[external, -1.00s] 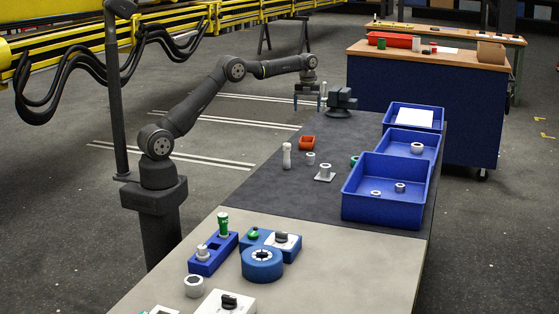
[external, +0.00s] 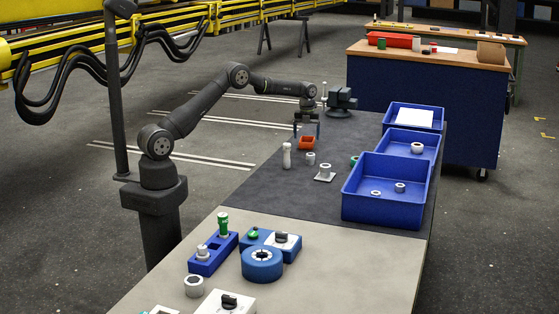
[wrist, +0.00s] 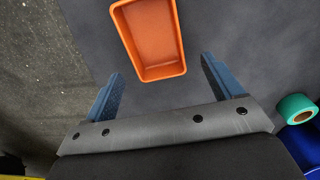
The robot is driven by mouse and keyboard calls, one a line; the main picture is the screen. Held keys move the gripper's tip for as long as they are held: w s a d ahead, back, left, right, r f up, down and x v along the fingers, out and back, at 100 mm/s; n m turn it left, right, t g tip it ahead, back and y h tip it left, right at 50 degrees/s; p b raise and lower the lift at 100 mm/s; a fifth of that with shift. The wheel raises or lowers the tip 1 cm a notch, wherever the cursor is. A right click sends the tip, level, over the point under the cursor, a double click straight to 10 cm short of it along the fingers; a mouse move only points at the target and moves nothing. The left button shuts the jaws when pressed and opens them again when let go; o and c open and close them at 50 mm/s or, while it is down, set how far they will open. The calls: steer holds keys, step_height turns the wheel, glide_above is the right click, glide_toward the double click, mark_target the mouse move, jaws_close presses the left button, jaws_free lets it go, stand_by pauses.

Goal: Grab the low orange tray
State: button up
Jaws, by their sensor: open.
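The low orange tray (external: 306,143) is a small open box on the dark mat, near the left edge of the bench. It also shows in the wrist view (wrist: 150,42), at top centre and slightly tilted, with its inside empty. My gripper (external: 306,134) is above and just behind the tray in the external view, pointing down. In the wrist view my gripper (wrist: 160,72) is open, its two blue fingers spread wider than the tray. The tray lies mostly ahead of the fingertips, and nothing is held.
A white bottle-like part (external: 287,156), a white ring (external: 310,158) and a flanged white part (external: 325,172) stand near the tray. A green tape roll (wrist: 296,109) lies to the right. Blue bins (external: 385,215) line the right side. A dark vise (external: 341,102) stands behind.

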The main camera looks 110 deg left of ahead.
mark_target(306, 141)
steer(key=f, duration=0.4)
steer(key=shift+d+f, duration=0.1)
steer(key=shift+d, duration=0.1)
steer(key=c, duration=1.1)
steer(key=shift+c, duration=0.2)
